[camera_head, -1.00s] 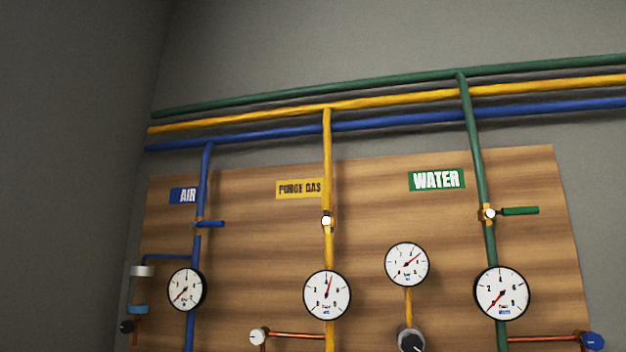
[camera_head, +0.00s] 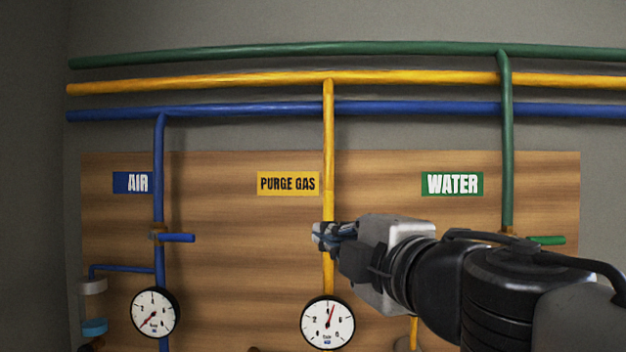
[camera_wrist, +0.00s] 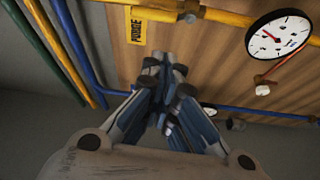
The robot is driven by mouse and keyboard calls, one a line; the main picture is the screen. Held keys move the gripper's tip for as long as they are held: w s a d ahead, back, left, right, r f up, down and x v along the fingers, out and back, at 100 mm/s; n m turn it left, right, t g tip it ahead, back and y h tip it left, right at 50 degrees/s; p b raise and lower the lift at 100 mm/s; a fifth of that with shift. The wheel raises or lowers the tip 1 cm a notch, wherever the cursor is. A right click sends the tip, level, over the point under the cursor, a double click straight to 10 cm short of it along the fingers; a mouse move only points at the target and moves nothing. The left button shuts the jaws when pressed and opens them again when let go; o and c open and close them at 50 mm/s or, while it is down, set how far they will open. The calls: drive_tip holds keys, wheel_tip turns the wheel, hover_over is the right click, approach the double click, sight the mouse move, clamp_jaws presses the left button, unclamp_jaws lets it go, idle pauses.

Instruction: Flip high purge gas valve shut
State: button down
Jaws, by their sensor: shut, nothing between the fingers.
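The yellow purge gas pipe (camera_head: 328,130) runs down the wooden board, right of the yellow "PURGE GAS" label (camera_head: 289,183). My gripper (camera_head: 320,238) is shut and empty. It overlaps this pipe at valve height in the head view and hides the purge gas valve there. In the wrist view, a brass-coloured valve fitting (camera_wrist: 191,10) sits on the yellow pipe at the top edge, with my shut fingertips (camera_wrist: 168,68) just below it in the picture. The valve's handle is not clearly visible, and I cannot tell whether my fingers touch it.
The purge gas gauge (camera_head: 327,324) is below my gripper. The blue air valve handle (camera_head: 178,238) is to the left and the green water valve handle (camera_head: 548,240) to the right, both pointing sideways. Green, yellow and blue pipes cross above the board.

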sight(328, 216)
drive_tip(key=shift+w+a+r+n+g+y+p, duration=0.15)
drive_tip(key=shift+a+r+n+y+p, duration=0.15)
drive_tip(key=shift+a+r+n, duration=0.25)
drive_tip(key=shift+a+r+n+g+y+p, duration=0.15)
drive_tip(key=shift+a+r+n+y, duration=0.2)
drive_tip(key=shift+a, duration=0.3)
drive_tip(key=x, duration=1)
drive_tip(key=d, duration=0.2)
drive_tip(key=d+b, duration=0.1)
drive_tip(key=d, duration=0.1)
drive_tip(key=shift+w, duration=0.35)
drive_tip(key=shift+d, duration=0.15)
